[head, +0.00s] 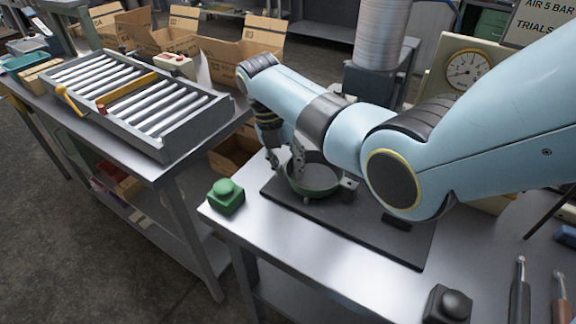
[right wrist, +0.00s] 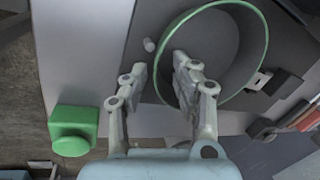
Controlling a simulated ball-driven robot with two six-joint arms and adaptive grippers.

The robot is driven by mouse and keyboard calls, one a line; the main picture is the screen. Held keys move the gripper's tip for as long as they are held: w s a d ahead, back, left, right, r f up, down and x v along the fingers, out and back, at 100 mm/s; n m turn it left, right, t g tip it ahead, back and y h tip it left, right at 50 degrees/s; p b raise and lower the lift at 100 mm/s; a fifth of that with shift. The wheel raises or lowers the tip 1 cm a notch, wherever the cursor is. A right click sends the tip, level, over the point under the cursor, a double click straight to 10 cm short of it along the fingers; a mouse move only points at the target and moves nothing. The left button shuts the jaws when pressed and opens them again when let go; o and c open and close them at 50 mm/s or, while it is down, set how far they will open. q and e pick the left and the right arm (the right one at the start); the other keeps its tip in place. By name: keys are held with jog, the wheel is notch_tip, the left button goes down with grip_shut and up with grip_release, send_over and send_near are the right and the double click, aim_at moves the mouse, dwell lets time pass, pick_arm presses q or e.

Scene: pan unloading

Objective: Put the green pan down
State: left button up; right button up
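The green pan (head: 313,181) is round and open-topped. It sits level on, or just above, the dark plate (head: 365,229) on the right-hand table; I cannot tell whether it touches. In the right wrist view its green rim (right wrist: 268,42) fills the upper right. My right gripper (head: 286,170) points down at the pan's left edge. In the right wrist view its two fingers (right wrist: 168,62) straddle the pan's wall, one outside and one inside, with a visible gap between them. My left gripper is in neither view.
A green button box (head: 226,196) stands at the table's left corner, also in the right wrist view (right wrist: 73,130). A roller tray (head: 140,104) lies on the left table. A bellows column (head: 381,35) and gauge (head: 467,69) stand behind. Tools lie at the front right.

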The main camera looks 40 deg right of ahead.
jog(key=shift+w+r, duration=0.15)
jog(key=shift+r, duration=0.15)
jog(key=v, duration=1.1)
jog(key=shift+r, duration=0.15)
